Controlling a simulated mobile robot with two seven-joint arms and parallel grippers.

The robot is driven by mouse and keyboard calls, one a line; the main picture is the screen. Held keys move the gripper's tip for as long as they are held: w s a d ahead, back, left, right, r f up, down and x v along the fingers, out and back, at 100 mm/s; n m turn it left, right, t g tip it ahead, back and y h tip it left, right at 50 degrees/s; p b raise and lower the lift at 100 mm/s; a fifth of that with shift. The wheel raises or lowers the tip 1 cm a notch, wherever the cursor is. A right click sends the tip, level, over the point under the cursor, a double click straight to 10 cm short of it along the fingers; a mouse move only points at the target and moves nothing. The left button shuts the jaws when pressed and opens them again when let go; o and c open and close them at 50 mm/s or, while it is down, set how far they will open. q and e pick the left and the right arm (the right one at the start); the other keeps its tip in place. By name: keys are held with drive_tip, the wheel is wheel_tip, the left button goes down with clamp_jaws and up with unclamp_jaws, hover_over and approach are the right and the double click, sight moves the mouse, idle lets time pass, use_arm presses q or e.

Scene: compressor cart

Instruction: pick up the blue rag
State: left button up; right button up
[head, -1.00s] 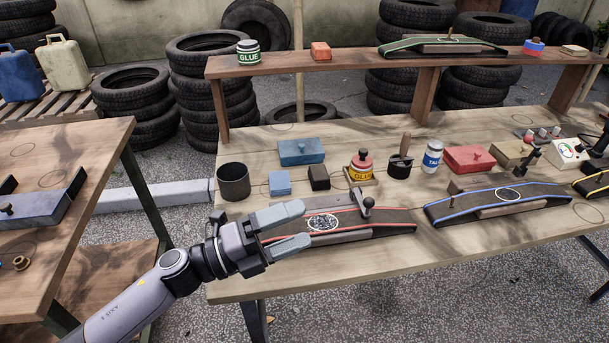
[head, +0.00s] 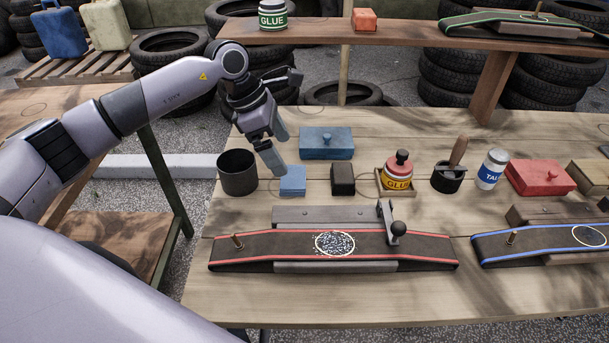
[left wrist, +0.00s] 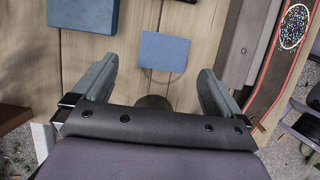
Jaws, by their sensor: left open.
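The blue rag (head: 292,181) is a small folded light-blue square lying flat on the wooden table, between a dark cup and a black block. In the left wrist view the rag (left wrist: 163,52) lies just beyond my left fingertips, near the middle of the gap between them. My left gripper (head: 277,150) is open and empty, pointing down just above and behind the rag in the head view. The fingers (left wrist: 157,72) appear apart on either side in the wrist view, not touching the rag. My right gripper is not in view.
The dark cup (head: 238,172) stands close left of the rag, and the black block (head: 343,179) close right. A blue lidded box (head: 327,143) is behind. A red-edged belt sander track (head: 334,250) lies in front. The raised shelf (head: 400,33) spans the back.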

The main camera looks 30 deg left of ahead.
sight(292, 176)
use_arm(q)
drive_tip(key=x, duration=0.6)
drive_tip(key=shift+s+d+f+p, duration=0.15)
drive_tip(key=shift+s+f+p, duration=0.2)
drive_tip(key=shift+f, duration=0.1)
drive_tip(key=c, duration=0.9)
drive_tip(key=shift+c, duration=0.2)
drive_tip(key=shift+r, duration=0.1)
wheel_tip(292, 176, up, 20)
drive_tip(key=o, duration=0.5)
drive_tip(key=c, duration=0.4)
